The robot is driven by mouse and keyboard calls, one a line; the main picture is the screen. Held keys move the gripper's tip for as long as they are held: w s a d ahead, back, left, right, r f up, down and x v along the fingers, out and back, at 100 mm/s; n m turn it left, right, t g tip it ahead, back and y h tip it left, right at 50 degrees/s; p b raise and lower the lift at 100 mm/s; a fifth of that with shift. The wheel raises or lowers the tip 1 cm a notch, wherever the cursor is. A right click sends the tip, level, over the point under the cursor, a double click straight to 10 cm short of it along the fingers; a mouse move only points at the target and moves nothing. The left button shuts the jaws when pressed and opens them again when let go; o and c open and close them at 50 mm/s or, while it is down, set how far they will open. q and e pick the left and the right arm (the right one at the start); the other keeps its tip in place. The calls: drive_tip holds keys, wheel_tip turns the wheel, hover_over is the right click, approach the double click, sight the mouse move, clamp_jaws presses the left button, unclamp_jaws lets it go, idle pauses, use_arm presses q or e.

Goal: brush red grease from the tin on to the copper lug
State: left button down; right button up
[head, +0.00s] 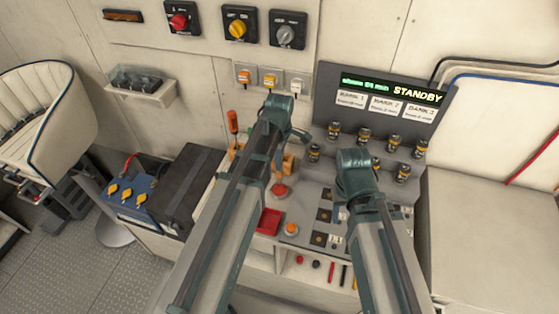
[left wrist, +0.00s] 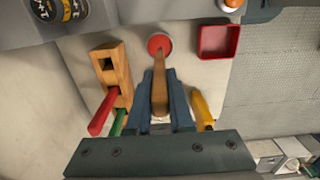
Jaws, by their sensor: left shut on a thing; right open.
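My left gripper (left wrist: 160,112) is shut on a brush (left wrist: 160,84) with a wooden handle. The brush points at a round tin with a red top (left wrist: 159,44); I cannot tell whether its hidden tip touches the grease. In the head view the tin (head: 279,191) stands on the grey bench, just below my left gripper (head: 278,160), which the arm partly hides. My right gripper (head: 357,172) hangs over the right part of the bench, open, with its fingers hidden behind the wrist. I cannot pick out the copper lug; dark terminal blocks (head: 325,194) stand between my arms.
A red tray (left wrist: 219,41) lies beside the tin, near an orange button (head: 291,229). A wooden tool rack (left wrist: 110,70) with red and green handles and a yellow-handled tool (left wrist: 203,110) flank my left gripper. A display panel (head: 390,95) rises behind.

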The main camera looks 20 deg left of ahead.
use_arm(q)
drive_tip(key=shift+r+p, duration=2)
drive_tip(key=shift+r, duration=0.35)
drive_tip(key=shift+s+f, duration=0.1)
